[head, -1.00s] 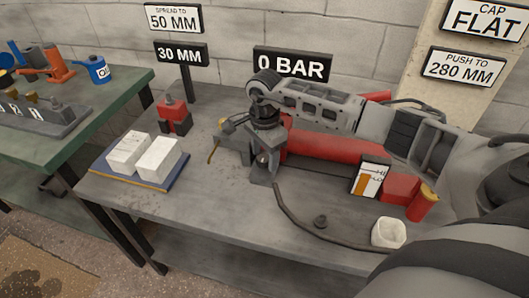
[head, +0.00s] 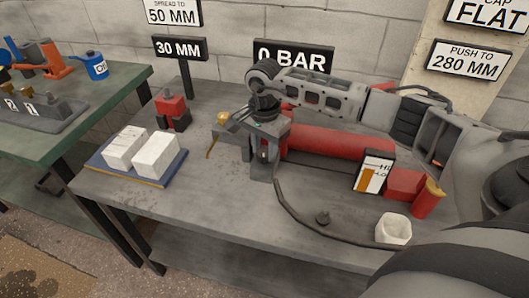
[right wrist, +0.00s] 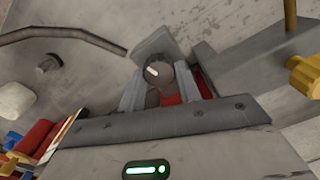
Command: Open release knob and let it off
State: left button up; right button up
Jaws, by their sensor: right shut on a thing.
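The release knob (right wrist: 157,72) is a small dark round knob with a white mark, on the grey metal block of the red hand pump (head: 330,143). In the right wrist view it sits between the two fingertips of my right gripper (right wrist: 159,80), which is shut on it. In the head view my right gripper (head: 264,150) points down at the pump's left end, and its body and the block hide the knob. The pressure sign (head: 292,57) behind reads 0 BAR. My left gripper is not in view.
White blocks (head: 155,155) lie on a blue board at left. Bench front middle is clear.

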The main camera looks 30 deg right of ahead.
jog(key=n+b, duration=0.2)
jog(key=n, duration=0.1)
jog(key=shift+w+n, duration=0.1)
jog(key=shift+n, duration=0.3)
jog(key=n+b, duration=0.2)
jog(key=shift+n, duration=0.3)
jog(key=n+b, duration=0.2)
jog(key=n, duration=0.3)
jog(key=shift+a, duration=0.1)
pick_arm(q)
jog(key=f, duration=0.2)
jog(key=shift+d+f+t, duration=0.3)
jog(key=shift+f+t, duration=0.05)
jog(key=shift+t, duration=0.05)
pick_arm(e)
jog(key=shift+r+n, duration=0.1)
jog(key=shift+n, duration=0.6)
pick_arm(q)
jog(key=shift+b, duration=0.3)
pick_arm(e)
jog(key=o, duration=1)
jog(key=shift+c, duration=0.2)
